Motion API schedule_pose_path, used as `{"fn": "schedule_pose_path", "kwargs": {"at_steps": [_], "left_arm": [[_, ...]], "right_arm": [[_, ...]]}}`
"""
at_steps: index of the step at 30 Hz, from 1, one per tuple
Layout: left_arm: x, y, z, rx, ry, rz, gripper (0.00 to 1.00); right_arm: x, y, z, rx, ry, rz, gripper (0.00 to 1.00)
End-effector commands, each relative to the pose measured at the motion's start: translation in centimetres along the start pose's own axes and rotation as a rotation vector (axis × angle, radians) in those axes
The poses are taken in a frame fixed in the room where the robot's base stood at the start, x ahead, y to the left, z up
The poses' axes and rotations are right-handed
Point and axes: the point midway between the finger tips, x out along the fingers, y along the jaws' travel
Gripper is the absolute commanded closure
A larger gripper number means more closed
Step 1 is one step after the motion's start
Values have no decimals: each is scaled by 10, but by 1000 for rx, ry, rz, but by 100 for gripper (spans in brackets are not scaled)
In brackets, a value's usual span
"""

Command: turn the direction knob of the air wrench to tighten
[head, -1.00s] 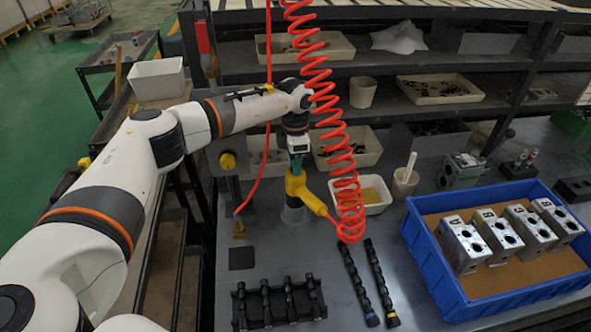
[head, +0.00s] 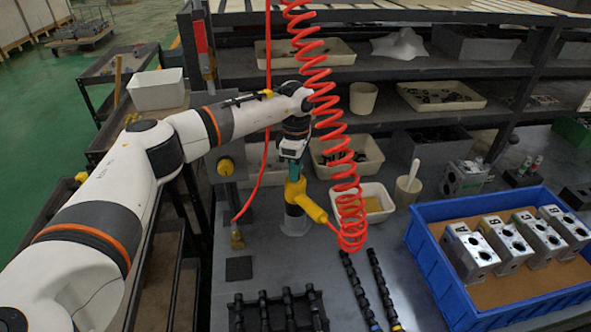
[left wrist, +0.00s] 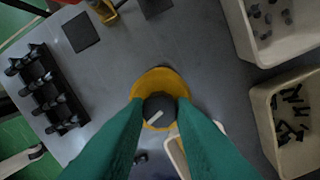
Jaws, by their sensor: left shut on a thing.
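The yellow air wrench (head: 308,203) stands upright on the grey table, its handle pointing down to the right to a coiled red hose. My left gripper (head: 292,171) comes down on the wrench from above. In the left wrist view, the green fingers of my left gripper (left wrist: 161,108) close on the round dark direction knob (left wrist: 158,106) on top of the yellow wrench body (left wrist: 163,80). A white mark on the knob slants from lower left to upper right. The fingers hide part of the knob's sides. My right gripper is not in view.
A blue crate (head: 432,262) with lettered metal valve blocks (head: 475,250) stands at the right. Dark rods (head: 357,288) and a black rack (head: 278,312) lie in front. Cream bins (head: 348,157) stand behind the wrench. The red coiled hose (head: 335,130) hangs close beside my left arm.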

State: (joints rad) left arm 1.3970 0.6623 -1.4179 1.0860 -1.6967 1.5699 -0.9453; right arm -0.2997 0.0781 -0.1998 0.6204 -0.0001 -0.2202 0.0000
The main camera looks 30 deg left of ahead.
Motion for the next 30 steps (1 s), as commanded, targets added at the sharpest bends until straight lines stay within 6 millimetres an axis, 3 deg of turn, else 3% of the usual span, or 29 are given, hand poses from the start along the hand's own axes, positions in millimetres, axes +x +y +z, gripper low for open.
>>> {"fn": "schedule_pose_path", "kwargs": {"at_steps": [8, 9, 13, 23, 30], "left_arm": [[-2, -1, -1, 0, 3, -3, 100], [-2, -1, -1, 0, 3, -3, 74], [-1, 0, -1, 0, 2, -2, 55], [-4, 0, 0, -1, 1, -1, 55], [-40, -1, -1, -1, 3, -5, 55]], "right_arm": [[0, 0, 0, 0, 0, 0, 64], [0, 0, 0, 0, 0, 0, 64], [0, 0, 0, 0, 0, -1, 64], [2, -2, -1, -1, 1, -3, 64], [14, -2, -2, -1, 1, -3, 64]]}}
